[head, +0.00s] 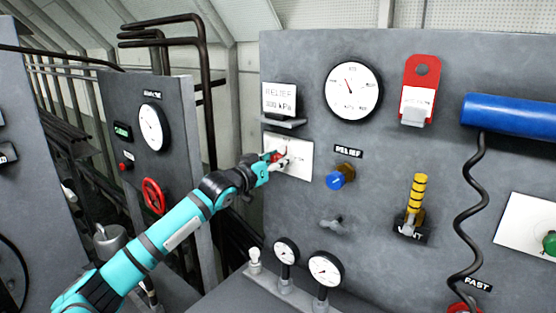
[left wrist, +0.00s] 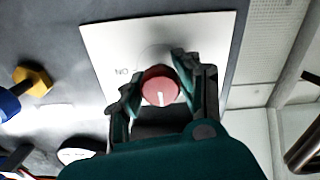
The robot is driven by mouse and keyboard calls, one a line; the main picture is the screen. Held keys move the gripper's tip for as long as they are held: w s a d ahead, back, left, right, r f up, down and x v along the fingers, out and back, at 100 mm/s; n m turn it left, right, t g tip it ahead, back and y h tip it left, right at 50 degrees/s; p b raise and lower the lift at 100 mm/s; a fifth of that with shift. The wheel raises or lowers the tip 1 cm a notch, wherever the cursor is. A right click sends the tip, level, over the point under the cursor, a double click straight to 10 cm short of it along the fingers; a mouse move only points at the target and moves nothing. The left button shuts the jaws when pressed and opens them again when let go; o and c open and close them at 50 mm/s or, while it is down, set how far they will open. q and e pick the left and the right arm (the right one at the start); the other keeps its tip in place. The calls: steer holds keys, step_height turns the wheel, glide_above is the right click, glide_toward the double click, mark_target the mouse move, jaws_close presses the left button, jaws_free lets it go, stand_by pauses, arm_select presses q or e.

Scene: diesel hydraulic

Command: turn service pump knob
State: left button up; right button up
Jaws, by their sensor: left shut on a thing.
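The knob is red and round with a white pointer mark, in the middle of the left wrist view (left wrist: 160,86). It sits on a white plate (left wrist: 105,45) fixed to the grey panel, with lettering that reads "ON" upside down beside the knob. In the head view the plate (head: 299,164) is left of the blue and brass relief knob. My left gripper (head: 280,158) reaches the plate from the left, its fingers on both sides of the red knob and shut on it. The fingers hide part of the knob in the head view. My right gripper is not in view.
Two small gauges (head: 325,268) stand below. A red wheel (head: 153,196) is on the left panel.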

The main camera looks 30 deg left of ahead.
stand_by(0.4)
arm_select(q)
steer(key=o, duration=1.2)
steer(key=shift+s, duration=0.1)
steer(key=shift+s+f, duration=0.1)
steer(key=shift+s, duration=0.1)
steer(key=s, duration=1.1)
steer(key=shift+s+a, duration=0.25)
steer(key=shift+a, duration=0.2)
